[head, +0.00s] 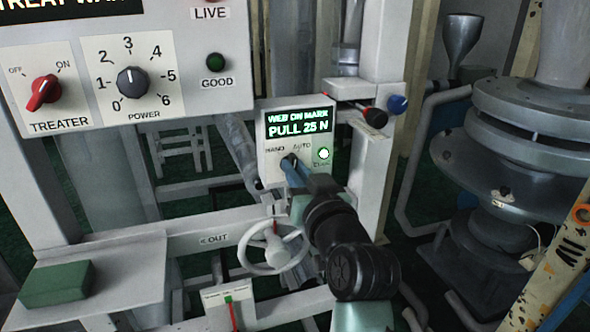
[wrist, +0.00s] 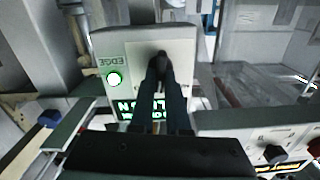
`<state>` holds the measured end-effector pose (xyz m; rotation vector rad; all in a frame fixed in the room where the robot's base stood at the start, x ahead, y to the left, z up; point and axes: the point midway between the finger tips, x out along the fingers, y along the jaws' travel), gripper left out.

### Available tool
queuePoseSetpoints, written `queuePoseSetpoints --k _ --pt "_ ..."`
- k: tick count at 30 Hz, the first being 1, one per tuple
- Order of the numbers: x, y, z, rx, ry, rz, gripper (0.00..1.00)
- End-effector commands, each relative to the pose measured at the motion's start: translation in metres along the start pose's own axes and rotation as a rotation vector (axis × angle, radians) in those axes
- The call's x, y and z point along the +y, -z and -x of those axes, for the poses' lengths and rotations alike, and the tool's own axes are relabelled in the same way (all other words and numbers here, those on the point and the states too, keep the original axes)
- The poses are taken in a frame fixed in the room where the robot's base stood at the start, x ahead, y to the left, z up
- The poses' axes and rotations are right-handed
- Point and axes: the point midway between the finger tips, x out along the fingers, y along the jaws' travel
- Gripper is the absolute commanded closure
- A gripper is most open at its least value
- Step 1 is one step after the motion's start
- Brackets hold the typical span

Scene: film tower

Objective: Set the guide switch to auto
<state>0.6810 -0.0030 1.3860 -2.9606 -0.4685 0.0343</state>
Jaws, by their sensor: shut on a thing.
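The guide box (head: 326,160) is a small white panel with a green-lit display (head: 298,123) reading "WEB ON MARK" and "PULL 25 N". The guide switch (head: 287,160) is a dark knob below it, between the labels HAND on the left and AUTO on the right. My gripper (head: 292,168) is shut on this switch, its blue fingers reaching in from below right. In the wrist view the dark switch (wrist: 161,57) shows between the fingertips (wrist: 161,74), with the panel upside down. The fingers cover much of the knob, so I cannot tell which label it points to.
A lit EDGE lamp (head: 323,154) sits right of the switch. A white handwheel (head: 273,248) is below, close to my arm.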

Motion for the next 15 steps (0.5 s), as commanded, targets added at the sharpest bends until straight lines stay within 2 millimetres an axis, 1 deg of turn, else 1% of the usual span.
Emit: queuePoseSetpoints --k 6,15 --pt "0.0002 0.0007 -0.0003 -0.001 0.001 -0.206 1.00" --pt "0.0015 0.0010 -0.0003 0.000 0.002 -0.451 1.00"
